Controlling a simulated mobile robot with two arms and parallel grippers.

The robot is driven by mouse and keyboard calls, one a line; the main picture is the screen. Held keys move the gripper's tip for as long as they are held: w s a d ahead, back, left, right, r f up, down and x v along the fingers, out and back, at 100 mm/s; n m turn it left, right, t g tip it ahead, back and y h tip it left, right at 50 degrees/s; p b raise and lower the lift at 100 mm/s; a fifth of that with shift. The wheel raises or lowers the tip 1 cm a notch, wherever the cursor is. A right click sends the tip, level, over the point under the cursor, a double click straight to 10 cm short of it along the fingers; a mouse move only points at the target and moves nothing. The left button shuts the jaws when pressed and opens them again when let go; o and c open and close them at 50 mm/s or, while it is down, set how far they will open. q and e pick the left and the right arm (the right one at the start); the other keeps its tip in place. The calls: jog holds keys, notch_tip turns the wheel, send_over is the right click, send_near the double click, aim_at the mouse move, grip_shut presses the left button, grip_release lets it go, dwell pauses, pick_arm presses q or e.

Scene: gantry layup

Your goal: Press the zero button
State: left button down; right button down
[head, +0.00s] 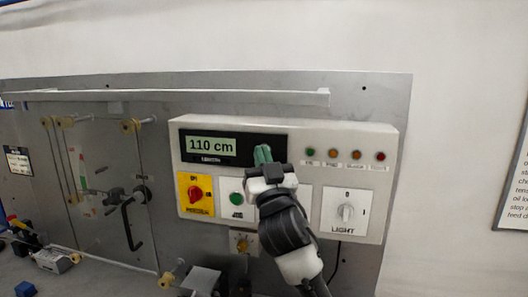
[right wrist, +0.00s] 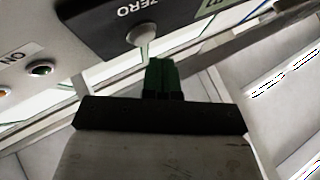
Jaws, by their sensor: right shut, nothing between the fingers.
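The zero button (right wrist: 140,33) is a small round pale button on the black display strip, beside the upside-down word ZERO in the right wrist view. In the head view it does not show; my right gripper covers the right end of the display strip (head: 211,158). My right gripper (head: 263,155) is shut and empty, its green fingertips together in front of that strip. In the right wrist view its fingertips (right wrist: 162,75) appear just beside the button, with a small gap in the picture. I cannot tell their depth from the panel. My left gripper is not in view.
The control box has a row of small lamps (head: 345,155), a red knob on a yellow plate (head: 194,195), a green button (head: 237,198) and a LIGHT switch (head: 346,212). A metal rail (head: 220,95) runs above the box. A black crank handle (head: 133,215) stands at the left.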

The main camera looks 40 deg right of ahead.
jog(key=shift+d, duration=0.1)
dwell(0.7)
jog(key=shift+w+d, duration=0.25)
jog(key=shift+w+d, duration=0.3)
jog(key=shift+d, duration=0.05)
dwell(0.9)
jog(key=shift+s+a, duration=0.55)
jog(key=shift+a, duration=0.1)
dwell(0.3)
jog(key=s+a, duration=0.3)
jog(key=a, duration=0.1)
jog(key=shift+s, duration=0.15)
jog(key=shift+d, duration=0.1)
dwell(0.7)
